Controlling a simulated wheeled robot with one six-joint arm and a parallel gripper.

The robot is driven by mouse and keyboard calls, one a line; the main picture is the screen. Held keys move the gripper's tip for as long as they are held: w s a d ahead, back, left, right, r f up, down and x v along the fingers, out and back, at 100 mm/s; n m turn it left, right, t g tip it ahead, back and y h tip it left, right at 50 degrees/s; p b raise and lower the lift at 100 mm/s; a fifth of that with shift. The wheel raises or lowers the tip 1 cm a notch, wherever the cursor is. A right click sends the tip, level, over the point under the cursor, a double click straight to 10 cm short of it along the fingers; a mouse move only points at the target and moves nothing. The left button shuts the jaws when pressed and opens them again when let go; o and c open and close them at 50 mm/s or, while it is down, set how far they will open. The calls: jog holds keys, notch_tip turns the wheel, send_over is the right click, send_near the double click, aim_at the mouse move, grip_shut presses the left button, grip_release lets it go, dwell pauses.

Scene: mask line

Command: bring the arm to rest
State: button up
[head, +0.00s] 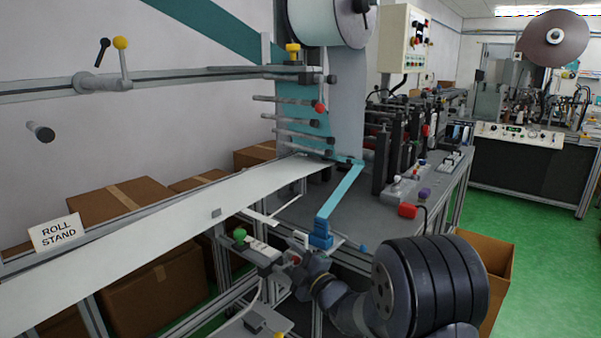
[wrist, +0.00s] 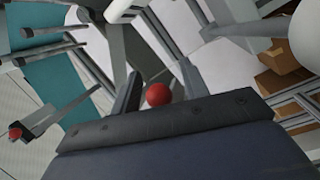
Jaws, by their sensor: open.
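My arm (head: 340,300) reaches in from the bottom right of the head view, its wrist end beside the front edge of the machine. In the wrist view my gripper (wrist: 157,82) is open, with a dark finger on either side. A round red knob (wrist: 158,94) shows between the fingers. I cannot tell whether it touches either one. In the head view a small red part (head: 296,258) shows at the wrist end, where the fingers themselves are hard to make out.
A white web (head: 180,225) runs along the line on the left. A green-knobbed box (head: 262,250) and a blue block (head: 321,236) stand close to my wrist. Posts and rollers (head: 300,120) rise behind. Cardboard boxes (head: 155,290) sit below; green floor (head: 540,240) is clear at right.

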jog(key=shift+d, duration=0.1)
jog(key=shift+s+b, duration=0.1)
jog(key=shift+b, duration=0.35)
jog(key=r+b+v, duration=0.1)
jog(key=b+v, duration=0.1)
jog(key=v, duration=0.8)
jog(key=x, duration=0.3)
jog(key=p+x, duration=0.1)
jog(key=x, duration=0.2)
jog(key=p+x, duration=0.1)
jog(key=x, duration=0.3)
jog(key=shift+f, duration=0.35)
jog(key=shift+p, duration=0.75)
jog(key=f+m+p, duration=0.1)
jog(key=p, duration=0.3)
jog(key=shift+m+h, duration=0.3)
jog(key=shift+m, duration=0.1)
jog(key=shift+f+p, duration=0.15)
jog(key=shift+p, duration=0.4)
jog(key=shift+s+f+m, duration=0.1)
jog(key=shift+f+m, duration=0.05)
jog(key=shift+m, duration=0.25)
